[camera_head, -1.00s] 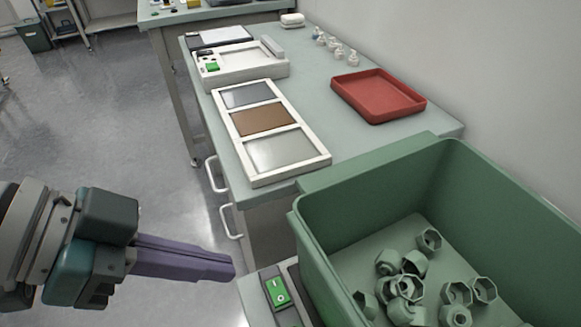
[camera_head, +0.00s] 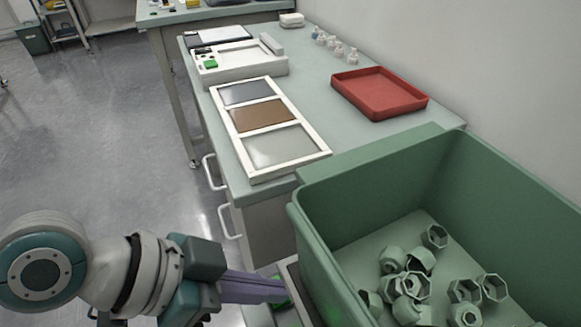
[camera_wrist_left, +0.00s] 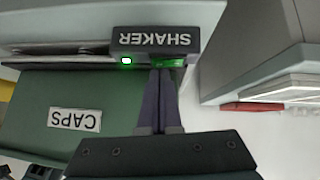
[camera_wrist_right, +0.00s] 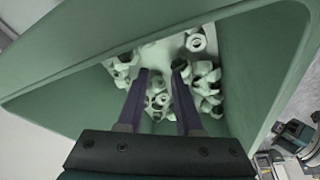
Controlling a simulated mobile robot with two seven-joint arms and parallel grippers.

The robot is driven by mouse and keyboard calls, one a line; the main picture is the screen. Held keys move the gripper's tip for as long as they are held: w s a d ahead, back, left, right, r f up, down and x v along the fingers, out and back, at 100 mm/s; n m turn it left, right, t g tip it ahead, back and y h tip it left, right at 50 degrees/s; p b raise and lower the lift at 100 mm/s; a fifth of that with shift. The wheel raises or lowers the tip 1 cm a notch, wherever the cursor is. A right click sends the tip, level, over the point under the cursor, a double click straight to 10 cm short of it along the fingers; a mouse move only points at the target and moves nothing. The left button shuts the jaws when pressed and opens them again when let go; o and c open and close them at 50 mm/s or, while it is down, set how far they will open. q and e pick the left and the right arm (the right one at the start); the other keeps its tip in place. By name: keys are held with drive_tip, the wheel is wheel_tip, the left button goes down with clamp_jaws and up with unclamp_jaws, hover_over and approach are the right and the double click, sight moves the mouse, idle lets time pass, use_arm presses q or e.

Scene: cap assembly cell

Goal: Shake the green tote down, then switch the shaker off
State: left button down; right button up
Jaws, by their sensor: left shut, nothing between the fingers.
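The green tote (camera_head: 330,205), labelled CAPS in the left wrist view (camera_wrist_left: 30,105), stands at the lower right of the head view. Several green hexagonal caps (camera_head: 435,237) lie loose and tumbled on its floor. The shaker's control box (camera_wrist_left: 155,40) has a green switch (camera_wrist_left: 172,62) and a lit green lamp (camera_wrist_left: 126,61). My left gripper (camera_head: 288,294) is shut and empty, its fingertips at the switch; they partly hide it, and contact is unclear. My right gripper (camera_wrist_right: 160,75) is open and empty, pointing into the tote above the caps.
A bench behind the tote holds a red tray (camera_head: 380,93), a white three-panel frame (camera_head: 228,125) and a white device with a green button (camera_head: 210,64). Small bottles (camera_head: 337,47) stand near the wall. Open floor lies left of the bench.

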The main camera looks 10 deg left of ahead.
use_arm(q)
drive_tip(key=shift+s+f+b, duration=0.1)
drive_tip(key=shift+f+b, duration=0.5)
drive_tip(key=shift+b, duration=0.05)
use_arm(e)
drive_tip(key=shift+f, duration=0.6)
use_arm(q)
drive_tip(key=shift+r+p, duration=0.25)
drive_tip(key=shift+p, duration=0.05)
use_arm(e)
drive_tip(key=shift+r, duration=0.2)
use_arm(q)
drive_tip(key=shift+a+f, duration=0.1)
drive_tip(key=shift+w+a+b, duration=0.35)
drive_tip(key=shift+w+b, duration=0.05)
drive_tip(key=shift+b, duration=0.15)
use_arm(e)
drive_tip(key=shift+s+f, duration=0.15)
drive_tip(key=shift+f, duration=0.4)
use_arm(q)
drive_tip(key=shift+w+a, duration=0.1)
drive_tip(key=shift+w, duration=0.2)
drive_tip(key=shift+r, duration=0.2)
use_arm(e)
drive_tip(key=shift+w, duration=0.2)
use_arm(q)
drive_tip(key=shift+r, duration=0.1)
use_arm(e)
drive_tip(key=shift+r, duration=0.15)
